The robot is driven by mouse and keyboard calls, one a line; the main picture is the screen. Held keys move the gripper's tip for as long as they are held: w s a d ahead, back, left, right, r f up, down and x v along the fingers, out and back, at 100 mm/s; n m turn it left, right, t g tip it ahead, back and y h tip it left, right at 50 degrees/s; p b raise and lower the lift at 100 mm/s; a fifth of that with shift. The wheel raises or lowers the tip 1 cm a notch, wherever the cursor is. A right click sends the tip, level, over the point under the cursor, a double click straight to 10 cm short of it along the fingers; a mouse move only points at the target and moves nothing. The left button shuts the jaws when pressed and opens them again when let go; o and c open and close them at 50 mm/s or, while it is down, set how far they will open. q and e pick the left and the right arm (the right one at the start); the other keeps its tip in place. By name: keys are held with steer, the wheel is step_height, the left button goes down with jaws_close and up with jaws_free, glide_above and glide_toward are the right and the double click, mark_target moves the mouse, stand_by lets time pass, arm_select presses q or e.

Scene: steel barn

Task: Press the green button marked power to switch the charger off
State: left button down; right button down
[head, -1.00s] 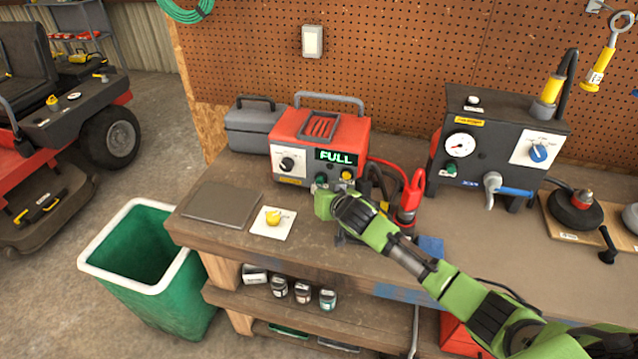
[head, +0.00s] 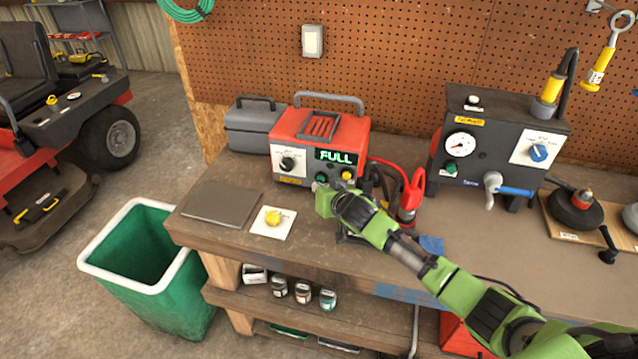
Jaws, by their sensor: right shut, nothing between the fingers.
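The red charger (head: 340,130) stands on the workbench with its green display (head: 336,157) lit and reading FULL. Its green button (head: 321,177) shows on the lower front, left of a yellow button (head: 347,174). The label by the green button is too small to read. My right gripper (head: 317,188) is shut and empty, its tip just below the green button in the picture. I cannot tell whether the tip touches the button. My left gripper is not in view.
Red and black cables (head: 412,187) lie right of the charger, beside my right arm. A yellow knob on a white plate (head: 273,220) and a grey mat (head: 221,204) lie to the left. A black gauge unit (head: 500,140) stands to the right.

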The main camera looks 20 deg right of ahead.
steer(key=shift+w+d, duration=0.25)
steer(key=shift+w, duration=0.1)
steer(key=shift+s+a, duration=0.1)
stand_by(0.4)
steer(key=shift+s+a+p, duration=0.55)
steer(key=shift+s+a, duration=0.05)
steer(key=shift+s, duration=0.3)
steer(key=shift+s, duration=0.1)
steer(key=shift+s+a+p, duration=0.2)
steer(key=shift+a+p, duration=0.05)
steer(key=shift+p, duration=0.05)
steer(key=s+a+p, duration=0.1)
steer(key=s+a, duration=0.1)
steer(key=s, duration=0.1)
steer(key=shift+r+p, duration=0.1)
steer(key=shift+p, duration=0.25)
steer(key=shift+s+a, duration=0.4)
steer(key=shift+s, duration=0.3)
